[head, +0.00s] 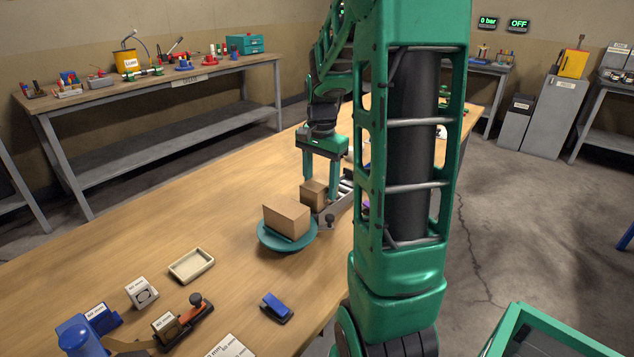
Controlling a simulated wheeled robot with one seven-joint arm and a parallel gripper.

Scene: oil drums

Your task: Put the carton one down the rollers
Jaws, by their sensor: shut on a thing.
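My gripper (321,176) points down near the table's right edge, shut on a small brown carton (313,196). A metal roller track (345,190) lies just right of this carton, and my arm hides much of it. I cannot tell whether the small carton touches the track or hangs above it. A larger brown carton (286,217) rests on a round green plate (272,243), just in front and to the left of the small carton.
The wooden table (185,225) has bare room at its middle left. My arm blocks the right side.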

